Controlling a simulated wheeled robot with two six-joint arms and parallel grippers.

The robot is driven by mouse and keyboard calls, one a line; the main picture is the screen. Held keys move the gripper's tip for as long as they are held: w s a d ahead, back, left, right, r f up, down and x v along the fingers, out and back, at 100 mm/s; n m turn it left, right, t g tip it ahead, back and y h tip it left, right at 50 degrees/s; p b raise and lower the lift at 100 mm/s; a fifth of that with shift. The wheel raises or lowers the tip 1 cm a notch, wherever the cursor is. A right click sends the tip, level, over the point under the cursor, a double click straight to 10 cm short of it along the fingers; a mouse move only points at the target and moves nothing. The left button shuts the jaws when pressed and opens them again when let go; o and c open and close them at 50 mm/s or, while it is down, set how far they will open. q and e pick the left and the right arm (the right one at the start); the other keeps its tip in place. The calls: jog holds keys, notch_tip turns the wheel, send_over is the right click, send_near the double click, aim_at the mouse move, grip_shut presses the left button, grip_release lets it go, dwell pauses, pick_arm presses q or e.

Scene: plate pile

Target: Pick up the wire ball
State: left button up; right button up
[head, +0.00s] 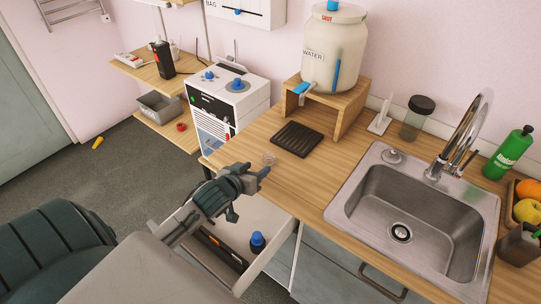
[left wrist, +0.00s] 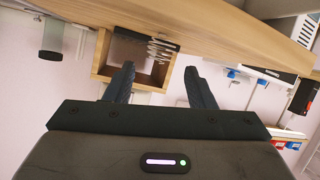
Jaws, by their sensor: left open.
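The wire ball (head: 269,158) is a small, thin coil on the wooden counter near its front left edge. It is faint in the head view. It also shows as a wire coil (left wrist: 161,50) in the left wrist view, just beyond and between the fingertips. My left gripper (head: 261,173) is open and empty, right beside the coil on its near side; its two fingers (left wrist: 159,76) point at the coil in the left wrist view. I cannot tell the exact gap between them. My right gripper is not in view.
A black ribbed tray (head: 297,139) lies right of the coil. Behind it a wooden stand (head: 348,106) bears a water jar (head: 333,50). The sink (head: 375,163) is further right. An open drawer (head: 265,212) below my left gripper holds a blue-topped item (head: 257,242).

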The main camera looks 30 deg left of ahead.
aim_at(265, 162)
pick_arm(q)
jog(key=shift+x, duration=1)
jog(key=p+x, duration=0.2)
jog(key=x, duration=0.2)
jog(key=shift+w+a+f, duration=0.1)
jog(key=shift+w, duration=0.2)
jog(key=shift+w+f, duration=0.3)
jog(key=shift+w, duration=0.15)
jog(key=c, duration=0.7)
